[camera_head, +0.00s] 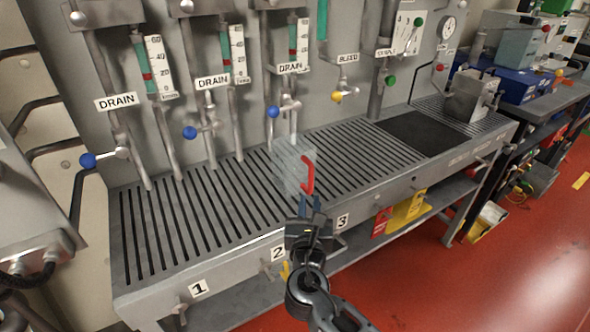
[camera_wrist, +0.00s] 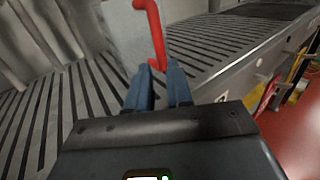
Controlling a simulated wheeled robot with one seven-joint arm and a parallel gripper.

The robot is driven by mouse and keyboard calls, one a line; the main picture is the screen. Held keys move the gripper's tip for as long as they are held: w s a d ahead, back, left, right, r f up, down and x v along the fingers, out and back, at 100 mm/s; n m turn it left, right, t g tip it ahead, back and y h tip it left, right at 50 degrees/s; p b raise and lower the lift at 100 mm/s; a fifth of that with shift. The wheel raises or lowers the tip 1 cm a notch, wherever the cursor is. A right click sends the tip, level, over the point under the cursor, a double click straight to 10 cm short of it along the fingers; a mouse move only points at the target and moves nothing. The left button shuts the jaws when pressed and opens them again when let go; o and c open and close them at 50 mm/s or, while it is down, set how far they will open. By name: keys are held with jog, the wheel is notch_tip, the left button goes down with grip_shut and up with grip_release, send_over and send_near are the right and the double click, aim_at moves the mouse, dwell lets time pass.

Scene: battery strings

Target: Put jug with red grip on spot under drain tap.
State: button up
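The clear jug (camera_head: 288,168) with its red grip (camera_head: 308,176) is over the slatted bench near the third drain. Its pale wall (camera_wrist: 125,40) and grip (camera_wrist: 155,30) fill the top of the wrist view. My gripper (camera_head: 309,203) is in front of the jug. Its blue fingertips (camera_wrist: 160,80) are close together around the lower end of the red grip. I cannot tell whether the jug's base touches the slats. Drain taps with blue knobs hang at left (camera_head: 88,160), middle (camera_head: 190,132) and right (camera_head: 272,112). No marked spot is clearly visible under them.
The slatted bench (camera_head: 190,235) has free room left of the jug, below hanging pipes. A bleed tap with a yellow knob (camera_head: 337,96) is right of the third drain. A dark plate (camera_head: 420,133) and a metal box (camera_head: 468,97) are at the bench's right.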

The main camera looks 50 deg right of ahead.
aim_at(310, 187)
jog(key=p+x, duration=0.1)
jog(key=x, duration=0.6)
jog(key=shift+r, duration=0.1)
grip_shut()
